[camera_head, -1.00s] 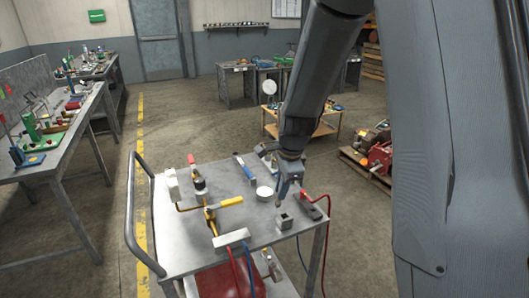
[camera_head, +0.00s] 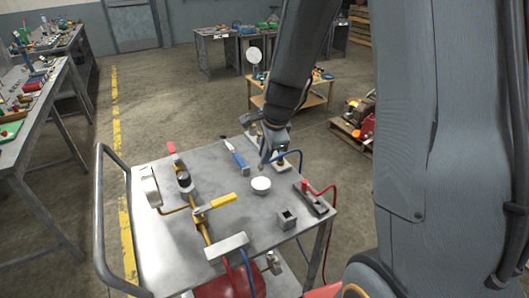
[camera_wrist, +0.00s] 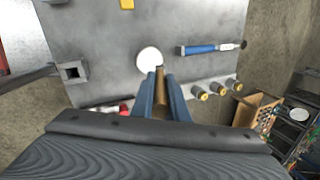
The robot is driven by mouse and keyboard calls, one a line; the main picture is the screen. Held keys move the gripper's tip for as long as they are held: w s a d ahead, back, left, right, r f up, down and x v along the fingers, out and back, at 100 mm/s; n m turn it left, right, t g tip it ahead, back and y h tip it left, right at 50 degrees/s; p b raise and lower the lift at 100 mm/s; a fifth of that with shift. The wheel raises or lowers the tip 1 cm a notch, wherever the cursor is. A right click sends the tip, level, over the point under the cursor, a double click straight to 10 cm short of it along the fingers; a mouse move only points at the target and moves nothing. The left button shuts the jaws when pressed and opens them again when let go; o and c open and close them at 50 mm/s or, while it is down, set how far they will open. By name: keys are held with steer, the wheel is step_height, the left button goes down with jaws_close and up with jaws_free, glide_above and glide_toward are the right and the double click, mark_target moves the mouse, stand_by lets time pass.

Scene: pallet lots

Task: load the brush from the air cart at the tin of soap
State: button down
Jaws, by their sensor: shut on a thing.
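The tin of soap, a small round white-topped tin (camera_head: 261,185), stands upright on the grey top of the air cart (camera_head: 215,260). In the wrist view the tin (camera_wrist: 148,60) lies just beyond my fingertips. My gripper (camera_head: 266,158) is above the cart, just behind the tin in the head view. In the wrist view its blue fingers (camera_wrist: 161,88) are shut on a slim tan-brown piece (camera_wrist: 160,84), which looks like the brush. Its tip is close to the tin's edge; I cannot tell whether they touch.
A square open holder (camera_head: 287,220) and a dark block with a red hose (camera_head: 314,200) stand at the cart's right. A blue-handled tool (camera_head: 237,155) lies behind the tin. Pipework with a yellow lever (camera_head: 221,201) fills the middle left. Bare cart top surrounds the tin.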

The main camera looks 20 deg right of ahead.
steer(key=shift+f+b, duration=2.4)
steer(key=shift+b, duration=0.15)
steer(key=shift+f+b, duration=0.35)
steer(key=shift+f, duration=0.25)
stand_by(0.4)
steer(key=shift+r, duration=0.15)
step_height(320, 180, up, 7)
steer(key=p, duration=0.8)
stand_by(0.8)
